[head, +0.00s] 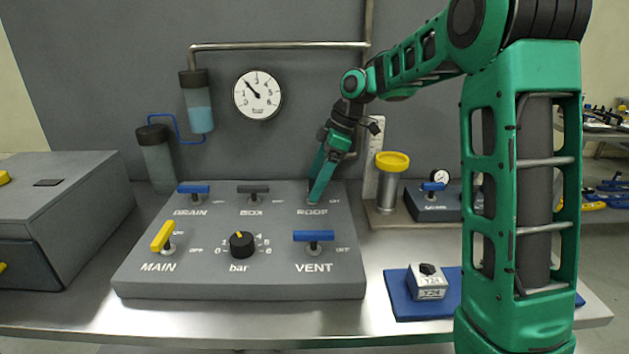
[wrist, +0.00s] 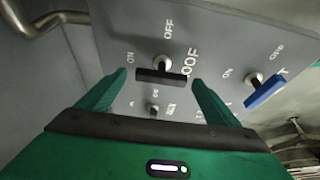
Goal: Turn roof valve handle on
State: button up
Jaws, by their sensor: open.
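The roof valve handle, a dark bar (wrist: 160,76) on a short metal stem, shows in the wrist view beside the partly covered ROOF label. ON is printed to its left and OFF above it. My gripper (wrist: 160,78) is open, with one green fingertip on either side of the handle in that view. I see a gap on both sides and cannot tell how far down the fingers reach. In the head view my gripper (head: 315,194) points down at the back right of the grey valve panel (head: 240,285). There it hides the roof handle.
A dark BOX handle (head: 253,188) and a blue DRAIN handle (head: 194,189) stand left along the back row. In front are the yellow MAIN handle (head: 162,236), the bar knob (head: 241,244) and the blue VENT handle (head: 313,236). A yellow-topped cylinder (head: 392,180) stands right of the panel.

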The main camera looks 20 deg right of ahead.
jog(key=v, duration=1)
jog(key=shift+r, duration=0.25)
jog(key=shift+d, duration=0.1)
